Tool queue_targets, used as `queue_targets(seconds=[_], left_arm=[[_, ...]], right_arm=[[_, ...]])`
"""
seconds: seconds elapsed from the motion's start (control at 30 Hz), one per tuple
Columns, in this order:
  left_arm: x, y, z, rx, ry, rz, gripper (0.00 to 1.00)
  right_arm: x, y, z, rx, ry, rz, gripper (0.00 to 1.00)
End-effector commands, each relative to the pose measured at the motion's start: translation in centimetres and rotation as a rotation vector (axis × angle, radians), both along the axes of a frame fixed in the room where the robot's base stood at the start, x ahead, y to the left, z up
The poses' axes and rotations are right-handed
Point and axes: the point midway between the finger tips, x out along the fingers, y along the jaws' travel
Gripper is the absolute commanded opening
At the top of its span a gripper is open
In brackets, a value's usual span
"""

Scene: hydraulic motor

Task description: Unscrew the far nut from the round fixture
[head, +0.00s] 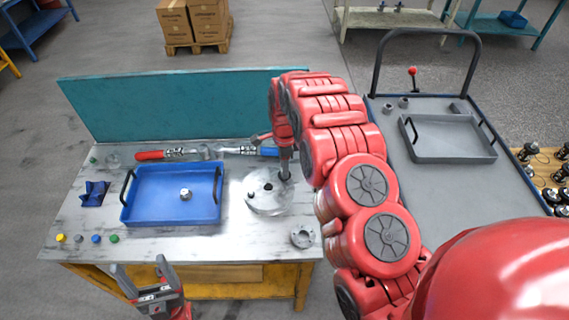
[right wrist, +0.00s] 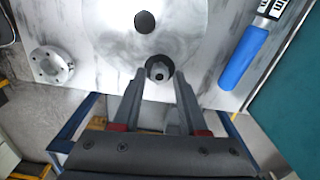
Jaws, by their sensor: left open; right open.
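The round fixture (head: 268,204) is a pale metal disc on the workbench, right of the blue tray. In the right wrist view the fixture (right wrist: 110,40) shows a dark central hole and a nut (right wrist: 159,71) in a dark recess near its rim. My right gripper (head: 285,175) points down over the fixture's far right part and hides the nut in the head view. Its open fingertips (right wrist: 160,75) appear on either side of the nut; contact cannot be told. My left gripper (head: 146,273) is open and empty at the bench's front edge. Another nut (head: 186,194) lies in the blue tray.
The blue tray (head: 140,213) stands left of the fixture. A flanged ring (head: 303,236) lies near the front right corner. Red-handled (head: 150,155) and blue-handled (head: 269,151) tools lie along the back. A cart with a grey tray (head: 455,155) stands right.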

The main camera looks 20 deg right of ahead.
Motion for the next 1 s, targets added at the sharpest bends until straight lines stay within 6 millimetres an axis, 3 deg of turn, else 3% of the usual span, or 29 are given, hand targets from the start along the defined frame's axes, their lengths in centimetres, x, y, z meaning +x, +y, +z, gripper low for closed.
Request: queue_targets(seconds=[0.73,0.77,1.0], left_arm=[[0.00,0.00,0.30,0.000,0.000,0.000,0.78],[0.00,0.00,0.30,0.000,0.000,0.000,0.78],[0.00,0.00,0.30,0.000,0.000,0.000,0.78]], right_arm=[[-0.09,0.05,-0.11,0.000,0.001,-0.025,0.42],[-0.09,0.05,-0.11,0.000,0.001,-0.025,0.41],[-0.11,0.03,-0.12,0.000,0.001,-0.025,0.00]])
